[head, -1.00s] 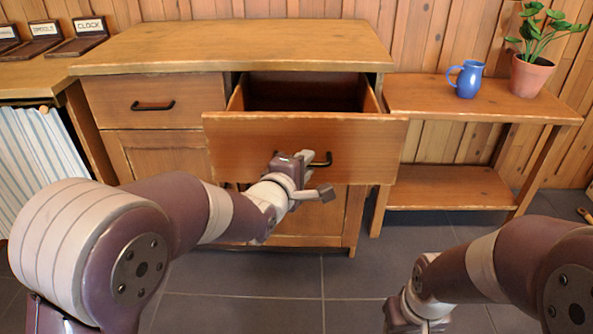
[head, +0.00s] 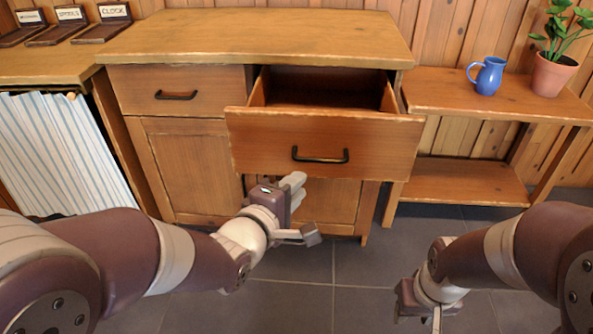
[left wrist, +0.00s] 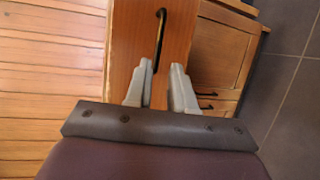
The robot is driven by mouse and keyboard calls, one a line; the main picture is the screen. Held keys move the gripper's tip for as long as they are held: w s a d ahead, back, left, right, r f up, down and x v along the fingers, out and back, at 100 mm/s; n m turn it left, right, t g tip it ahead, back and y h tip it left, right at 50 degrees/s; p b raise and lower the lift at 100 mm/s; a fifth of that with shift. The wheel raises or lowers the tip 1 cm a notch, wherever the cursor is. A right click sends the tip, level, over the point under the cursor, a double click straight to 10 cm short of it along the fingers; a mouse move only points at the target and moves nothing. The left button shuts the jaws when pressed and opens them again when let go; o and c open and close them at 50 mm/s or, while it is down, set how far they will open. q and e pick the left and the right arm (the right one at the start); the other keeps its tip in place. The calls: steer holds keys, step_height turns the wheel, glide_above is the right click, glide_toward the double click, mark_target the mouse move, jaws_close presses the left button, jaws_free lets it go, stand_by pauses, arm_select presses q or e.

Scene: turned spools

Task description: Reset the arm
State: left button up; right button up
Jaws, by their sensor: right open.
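My left gripper (head: 302,207) is open and empty, in front of and a little below the pulled-out drawer (head: 380,150). Its two fingers (left wrist: 160,80) stand apart in the left wrist view, pointing toward the drawer front (left wrist: 180,30). The drawer's black handle (head: 320,156) is clear of the fingers; it also shows in the left wrist view (left wrist: 158,35) beyond the fingertips. My right gripper (head: 424,312) hangs low over the floor at the bottom right, open, with its fingertips partly cut off by the picture edge.
The drawer stands out from the wooden cabinet (head: 260,38). To the right is a side table (head: 440,92) with a blue jug (head: 487,76) and a potted plant (head: 553,72). A counter with small signs (head: 50,68) is at the left. The grey tiled floor (head: 370,265) is clear.

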arm_select(q)
steer(key=s+a+f+m+g+y+p, duration=0.1)
steer(key=s+a+f+m+g+y, duration=0.45)
steer(key=f+m, duration=0.6)
steer(key=s+a+r+m+g+p, duration=0.1)
steer(key=s+a+m+g+p, duration=0.25)
steer(key=s+a+g, duration=0.5)
step_height(320, 180, up, 37)
steer(key=p, duration=3.7)
steer(key=shift+d+t+y, duration=0.2)
steer(key=shift+t+y, duration=0.15)
steer(key=shift+t, duration=0.05)
steer(key=shift+s, duration=0.1)
